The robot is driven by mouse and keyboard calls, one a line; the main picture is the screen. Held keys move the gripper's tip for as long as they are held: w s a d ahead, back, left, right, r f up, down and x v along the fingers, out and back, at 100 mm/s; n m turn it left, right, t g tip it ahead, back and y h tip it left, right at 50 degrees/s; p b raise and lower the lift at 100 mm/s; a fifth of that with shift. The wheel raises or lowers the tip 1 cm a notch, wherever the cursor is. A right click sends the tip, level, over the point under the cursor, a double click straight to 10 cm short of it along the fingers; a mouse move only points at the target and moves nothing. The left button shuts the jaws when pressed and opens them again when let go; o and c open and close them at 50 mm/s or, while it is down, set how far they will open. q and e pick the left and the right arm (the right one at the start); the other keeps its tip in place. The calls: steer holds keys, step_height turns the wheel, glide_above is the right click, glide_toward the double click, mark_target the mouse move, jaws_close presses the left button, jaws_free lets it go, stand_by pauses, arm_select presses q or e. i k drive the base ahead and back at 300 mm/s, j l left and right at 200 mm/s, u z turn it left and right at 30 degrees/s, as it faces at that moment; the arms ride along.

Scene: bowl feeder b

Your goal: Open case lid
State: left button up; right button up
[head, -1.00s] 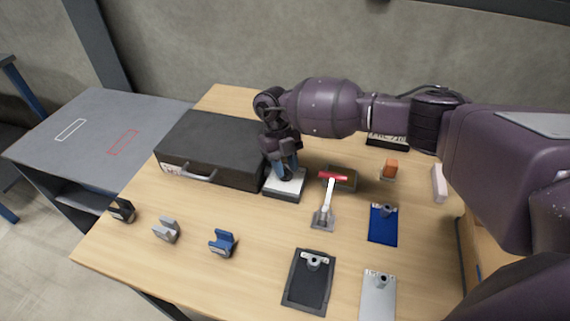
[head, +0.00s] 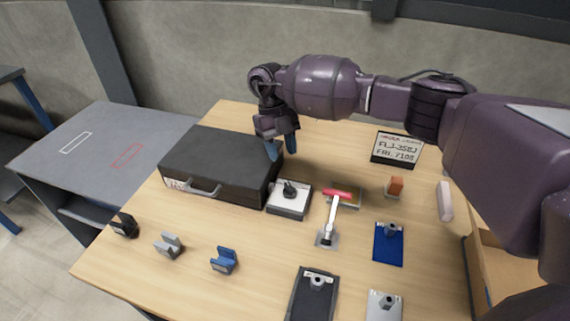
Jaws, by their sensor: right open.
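A black case (head: 222,162) with a grey handle (head: 204,190) on its front side lies on the left part of the wooden table. Its lid is closed. My right gripper (head: 281,152) is above the table at the case's right end, fingers pointing down, open and empty. From this angle I cannot tell whether it touches the case. My left gripper is not in view.
A white-topped block with a dark knob (head: 289,198) stands just right of the case. Beside it is a red-handled lever (head: 337,195). Several small holders and plates fill the front. A sign (head: 396,149) stands at the back. A grey side table (head: 85,150) is left.

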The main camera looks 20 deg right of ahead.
mark_target(219, 163)
steer(key=k+j, duration=0.85)
